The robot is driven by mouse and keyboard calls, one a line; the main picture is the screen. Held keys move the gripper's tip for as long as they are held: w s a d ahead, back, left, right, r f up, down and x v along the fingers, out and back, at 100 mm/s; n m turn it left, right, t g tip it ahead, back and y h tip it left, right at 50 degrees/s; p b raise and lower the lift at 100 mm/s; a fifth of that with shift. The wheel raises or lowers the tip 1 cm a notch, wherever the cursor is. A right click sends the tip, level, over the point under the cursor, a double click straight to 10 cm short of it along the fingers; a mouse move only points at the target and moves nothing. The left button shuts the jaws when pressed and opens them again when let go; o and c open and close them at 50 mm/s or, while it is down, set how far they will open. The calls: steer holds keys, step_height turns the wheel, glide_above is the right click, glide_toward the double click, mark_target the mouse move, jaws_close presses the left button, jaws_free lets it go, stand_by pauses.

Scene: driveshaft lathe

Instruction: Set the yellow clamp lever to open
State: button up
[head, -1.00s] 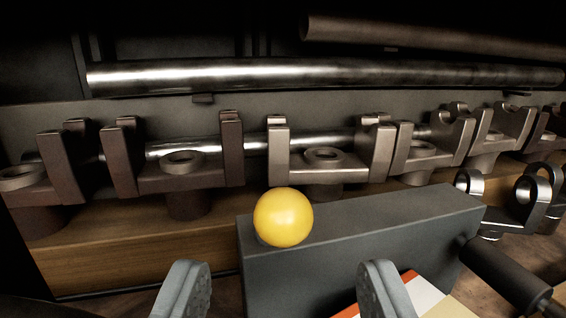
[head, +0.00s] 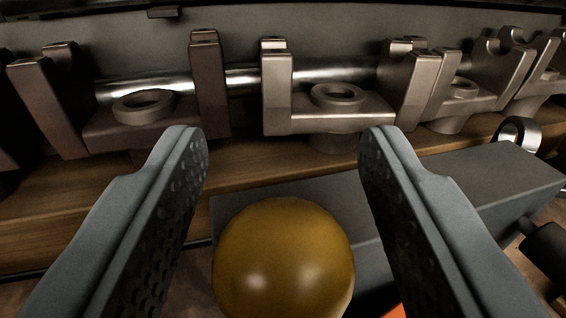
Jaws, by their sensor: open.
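The yellow ball knob (head: 283,262) of the clamp lever is large at the bottom middle of the head view. Its lever rod is hidden below or behind the ball. My gripper (head: 282,145) is open, with one grey textured finger on each side of the knob. The fingertips reach past the ball, and gaps show between the ball and both fingers. A dark grey block (head: 490,190) lies behind and to the right of the knob.
Several metal yokes, such as a pale one (head: 340,110) and a brown one (head: 140,122), stand in a row on a wooden shelf (head: 60,205) beyond the fingertips. A shiny bar (head: 240,80) runs behind them. A dark cylindrical handle (head: 548,245) is at the right edge.

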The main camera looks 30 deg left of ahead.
jaws_close()
steer(key=shift+w+a+r, duration=0.1)
steer(key=shift+w+a+g+h, duration=0.1)
steer(key=shift+g+h, duration=0.3)
steer(key=shift+g, duration=0.2)
steer(key=shift+w+a+r+n+g+h, duration=0.2)
steer(key=shift+w+a+n+g+h, duration=0.15)
steer(key=shift+g+h, duration=0.3)
steer(key=shift+w+a+n+g+h, duration=0.25)
steer(key=shift+a+g+h, duration=0.1)
steer(key=shift+g+h, duration=0.3)
steer(key=shift+w+a+n+g+h, duration=0.1)
steer(key=shift+w+a+g+h, duration=0.2)
steer(key=shift+g, duration=0.5)
steer(key=shift+h, duration=0.3)
